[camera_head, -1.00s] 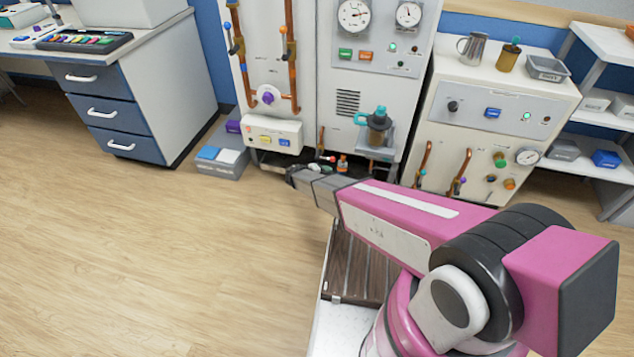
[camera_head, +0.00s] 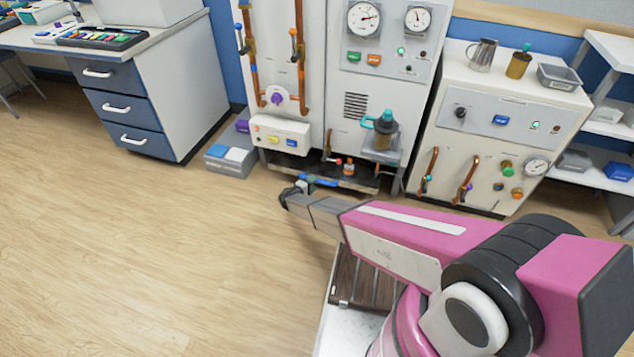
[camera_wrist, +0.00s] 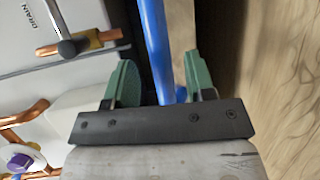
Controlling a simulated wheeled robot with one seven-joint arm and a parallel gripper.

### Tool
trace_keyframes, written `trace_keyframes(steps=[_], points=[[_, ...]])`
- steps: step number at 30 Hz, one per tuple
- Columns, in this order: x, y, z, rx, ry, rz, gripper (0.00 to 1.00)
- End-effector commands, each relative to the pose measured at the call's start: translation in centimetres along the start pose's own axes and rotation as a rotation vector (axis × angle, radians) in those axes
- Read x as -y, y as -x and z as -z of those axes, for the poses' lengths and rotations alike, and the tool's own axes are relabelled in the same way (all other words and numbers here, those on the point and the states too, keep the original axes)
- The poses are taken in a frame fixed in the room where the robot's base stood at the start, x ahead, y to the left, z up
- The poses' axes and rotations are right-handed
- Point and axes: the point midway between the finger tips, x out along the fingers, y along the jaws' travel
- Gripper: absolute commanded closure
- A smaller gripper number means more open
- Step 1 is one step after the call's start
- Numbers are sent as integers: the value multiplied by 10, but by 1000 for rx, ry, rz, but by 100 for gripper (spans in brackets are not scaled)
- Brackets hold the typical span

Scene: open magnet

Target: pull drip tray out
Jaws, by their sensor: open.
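The drip tray (camera_head: 352,183) is a dark, low shape at the floor-level opening of the white cabinet in the head view. A blue bar (camera_head: 318,181), which looks like its handle, runs along its front. In the wrist view the blue bar (camera_wrist: 153,45) runs lengthwise between the two green fingers of my gripper (camera_wrist: 158,70). The fingers are apart, one on each side of the bar, with a visible gap on the right. In the head view my gripper (camera_head: 300,189) is at the left end of the bar, its fingers mostly hidden.
A grey box (camera_head: 230,158) sits on the floor left of the cabinet (camera_head: 335,100). Copper pipes and a small bottle (camera_head: 348,168) are above the tray. A second white cabinet (camera_head: 500,130) stands right. The wooden floor (camera_head: 200,250) in front is clear.

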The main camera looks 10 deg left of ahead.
Motion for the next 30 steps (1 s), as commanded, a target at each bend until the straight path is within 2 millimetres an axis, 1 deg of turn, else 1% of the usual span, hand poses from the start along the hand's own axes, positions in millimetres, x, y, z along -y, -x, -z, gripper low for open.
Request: trace_keyframes(steps=[1, 3, 7, 12, 19, 20, 21, 23, 24, 30], points=[[1, -10, 1, 2, -1, 0, 50], [0, -20, 0, 2, 0, 0, 50], [0, -31, 0, 0, 0, 0, 50], [0, -38, 0, 0, 0, 0, 50], [0, -38, 0, -1, 0, 0, 50], [0, -38, 0, -1, 0, 0, 53], [0, -38, 0, 0, 0, 0, 66], [0, -38, 0, 0, 0, 0, 86], [0, -38, 0, 0, 0, 0, 99], [0, -38, 1, 0, 0, 0, 100]])
